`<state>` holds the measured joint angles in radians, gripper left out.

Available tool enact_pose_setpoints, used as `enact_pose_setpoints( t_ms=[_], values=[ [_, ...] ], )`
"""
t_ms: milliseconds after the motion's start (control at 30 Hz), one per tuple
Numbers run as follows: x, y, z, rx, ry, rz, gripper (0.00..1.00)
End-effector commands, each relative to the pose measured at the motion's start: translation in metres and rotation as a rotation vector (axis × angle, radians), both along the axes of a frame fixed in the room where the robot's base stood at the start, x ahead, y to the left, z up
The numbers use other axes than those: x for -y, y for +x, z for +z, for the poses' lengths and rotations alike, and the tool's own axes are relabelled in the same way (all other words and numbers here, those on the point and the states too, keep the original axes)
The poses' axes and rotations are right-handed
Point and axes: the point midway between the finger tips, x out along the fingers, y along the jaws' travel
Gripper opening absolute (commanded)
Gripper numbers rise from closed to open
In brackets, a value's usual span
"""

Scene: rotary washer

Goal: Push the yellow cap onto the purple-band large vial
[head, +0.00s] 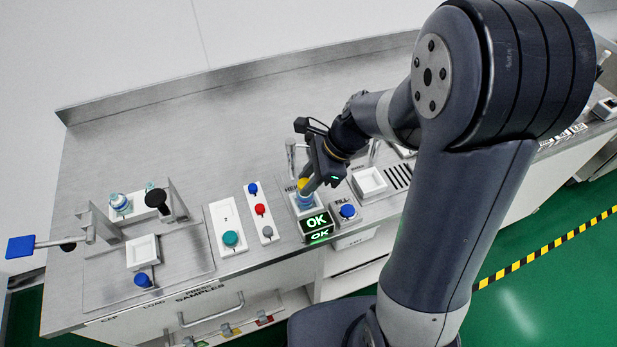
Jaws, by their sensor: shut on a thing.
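My gripper (309,183) points down at the fill station in the middle of the bench. It is shut on the yellow cap (303,184), which shows between its fingers. Directly below the cap is a bluish vial (305,201) standing upright in a white holder behind the lit OK display. The cap is at the vial's top, but I cannot tell whether it is seated. The fingers hide part of both, and a purple band cannot be made out at this size.
A green OK display (315,222) and a blue FILL button (347,211) stand in front of the holder. A white tray (369,183) is to the right. A button panel (261,212) and a press fixture (143,252) are to the left. Another vial (121,204) stands behind the fixture.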

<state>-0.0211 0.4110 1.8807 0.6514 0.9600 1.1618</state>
Motion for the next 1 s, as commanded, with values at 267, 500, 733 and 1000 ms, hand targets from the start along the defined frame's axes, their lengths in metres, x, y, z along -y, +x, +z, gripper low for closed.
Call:
enact_pose_setpoints(
  t_ms=[267, 500, 733, 1000],
  values=[
    [0.0, 0.0, 0.0, 0.001, 0.0, 0.0, 0.35],
    [0.0, 0.0, 0.0, 0.001, 0.0, 0.0, 0.54],
    [0.0, 0.0, 0.001, 0.001, 0.0, 0.0, 0.54],
    [0.018, 0.002, 0.033, 0.007, 0.001, -0.003, 0.54]
  ],
)
